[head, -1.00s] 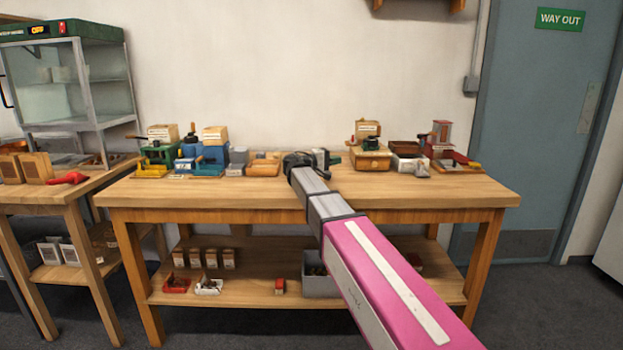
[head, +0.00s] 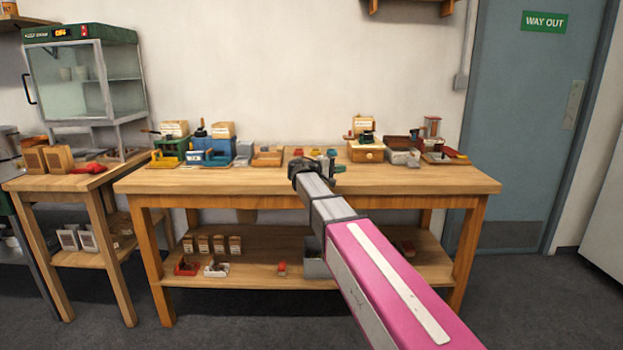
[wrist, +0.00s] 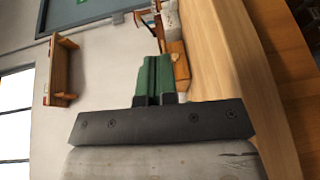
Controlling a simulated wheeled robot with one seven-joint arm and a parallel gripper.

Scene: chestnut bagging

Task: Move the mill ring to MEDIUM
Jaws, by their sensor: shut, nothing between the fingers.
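What looks like the mill is a wooden box with a drawer and a dark top (head: 366,147) at the back of the workbench, right of centre. Its ring and any size marks are too small to read. In the wrist view an orange-brown wooden box (wrist: 180,62) lies just beyond the fingers; I cannot tell whether it is the same one. My gripper (wrist: 154,58) has its green fingers shut together with nothing between them. In the head view its dark end shows over the bench, left of the wooden box and apart from it.
The workbench (head: 240,182) has a clear front strip. Small coloured items (head: 315,153) stand behind my gripper. Blue and green devices (head: 205,152) crowd the back left, a red device (head: 445,152) the right. A glass cabinet (head: 80,80) stands on the left table.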

